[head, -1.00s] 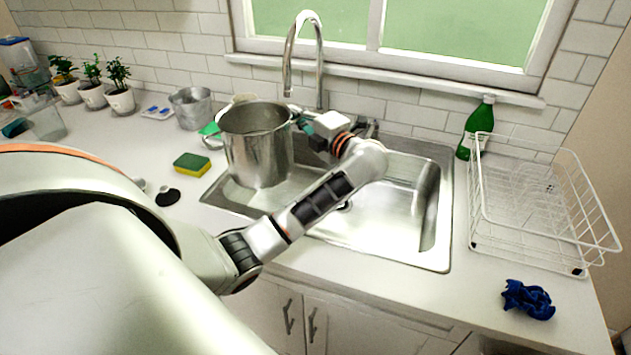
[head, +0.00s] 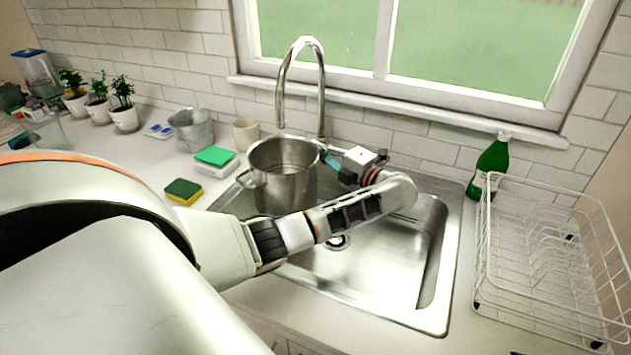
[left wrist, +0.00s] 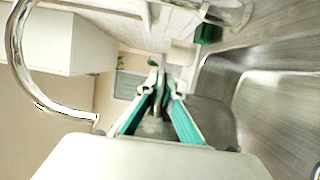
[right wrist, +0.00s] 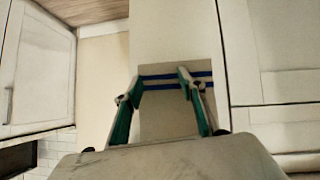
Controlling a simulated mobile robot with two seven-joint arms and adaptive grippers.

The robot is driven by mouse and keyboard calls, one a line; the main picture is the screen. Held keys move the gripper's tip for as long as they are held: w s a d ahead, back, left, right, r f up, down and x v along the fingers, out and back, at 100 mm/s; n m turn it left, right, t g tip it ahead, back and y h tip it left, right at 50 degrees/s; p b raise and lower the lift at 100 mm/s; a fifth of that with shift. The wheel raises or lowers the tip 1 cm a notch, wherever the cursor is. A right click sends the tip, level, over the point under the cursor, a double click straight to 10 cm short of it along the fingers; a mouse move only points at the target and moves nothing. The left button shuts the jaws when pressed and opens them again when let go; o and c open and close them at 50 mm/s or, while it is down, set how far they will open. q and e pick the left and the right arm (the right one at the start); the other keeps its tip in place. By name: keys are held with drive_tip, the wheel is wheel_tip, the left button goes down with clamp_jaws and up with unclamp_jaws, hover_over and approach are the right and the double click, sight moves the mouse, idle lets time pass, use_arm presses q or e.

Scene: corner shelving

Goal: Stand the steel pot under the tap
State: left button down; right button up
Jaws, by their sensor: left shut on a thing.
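The steel pot (head: 283,185) is upright at the left part of the sink, with its opening just below the spout of the tap (head: 321,85). Whether its base touches the sink floor is hard to tell. My left gripper (head: 328,158) is shut on the pot's handle on the right side of the rim. The handle is mostly hidden by the fingers. The tap also arches through the left of the left wrist view (left wrist: 28,75). My right gripper (right wrist: 160,80) shows only in the right wrist view, open and empty, away from the pot.
The sink (head: 390,260) is clear right of the pot. Left of it are a sponge (head: 184,191), a green-topped box (head: 216,158), a cup (head: 246,132) and a metal bucket (head: 191,130). A green bottle (head: 488,168) and dish rack (head: 545,255) stand right.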

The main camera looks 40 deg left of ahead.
use_arm(q)
wheel_tip(320, 180, down, 11)
drive_tip(key=shift+f, duration=0.2)
idle(0.5)
drive_tip(key=shift+w+f, duration=0.1)
drive_tip(key=c, duration=2.6)
unclamp_jaws()
drive_tip(key=shift+f, duration=0.15)
drive_tip(key=o, duration=0.4)
drive_tip(key=shift+c, duration=0.2)
drive_tip(key=d, duration=0.7)
drive_tip(key=shift+d, duration=0.25)
